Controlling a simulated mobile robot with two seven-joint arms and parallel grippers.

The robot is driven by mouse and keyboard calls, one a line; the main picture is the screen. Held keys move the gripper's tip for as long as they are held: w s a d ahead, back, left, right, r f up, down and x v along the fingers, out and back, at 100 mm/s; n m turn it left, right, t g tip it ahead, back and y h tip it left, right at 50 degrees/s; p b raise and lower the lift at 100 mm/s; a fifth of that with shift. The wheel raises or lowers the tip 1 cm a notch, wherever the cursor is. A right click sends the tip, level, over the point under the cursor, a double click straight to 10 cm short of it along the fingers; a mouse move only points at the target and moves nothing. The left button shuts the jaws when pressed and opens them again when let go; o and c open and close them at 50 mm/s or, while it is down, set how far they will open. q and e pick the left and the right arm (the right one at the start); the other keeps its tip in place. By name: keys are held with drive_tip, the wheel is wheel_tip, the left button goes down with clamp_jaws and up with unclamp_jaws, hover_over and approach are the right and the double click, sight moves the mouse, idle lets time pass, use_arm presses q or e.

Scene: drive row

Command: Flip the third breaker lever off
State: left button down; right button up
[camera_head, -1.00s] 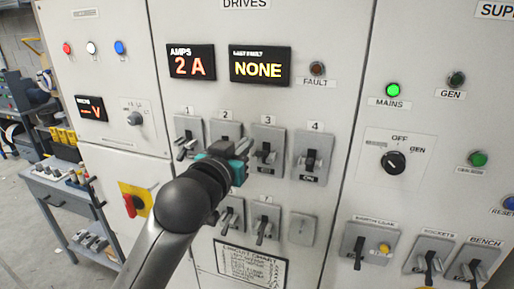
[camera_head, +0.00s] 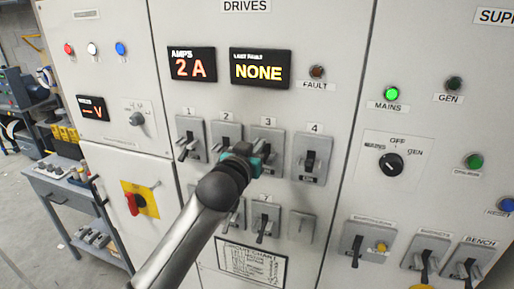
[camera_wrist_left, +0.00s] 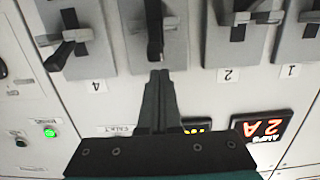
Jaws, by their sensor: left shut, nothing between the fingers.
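The third breaker (camera_head: 270,136) is a grey plate under the label 3 in the upper drives row. My left gripper (camera_head: 251,155) is in front of its lower left part and hides most of its lever in the head view. In the left wrist view, which is upside down, the black third lever (camera_wrist_left: 154,28) points along the line of my shut, empty fingers (camera_wrist_left: 160,76). The fingertips are right at the lever's end; I cannot tell whether they touch. My right gripper is not in view.
Breakers 1 (camera_head: 190,139), 2 (camera_head: 225,133) and 4 (camera_head: 312,158) flank it closely. Displays (camera_head: 260,68) sit above. A lower row of levers (camera_head: 266,224) is below, partly behind my left arm. A grey cart (camera_head: 75,190) stands at the left.

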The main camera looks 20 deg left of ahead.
use_arm(q)
drive_tip(key=shift+s+f, duration=0.2)
drive_tip(key=shift+f, duration=0.35)
drive_tip(key=f+t+b, duration=0.1)
drive_tip(key=b, duration=0.4)
drive_tip(key=s+f+t+b, duration=0.1)
drive_tip(key=t+b, duration=0.1)
drive_tip(key=b, duration=0.3)
drive_tip(key=f+t+b, duration=0.2)
drive_tip(key=b, duration=0.3)
drive_tip(key=shift+s, duration=0.3)
idle(0.5)
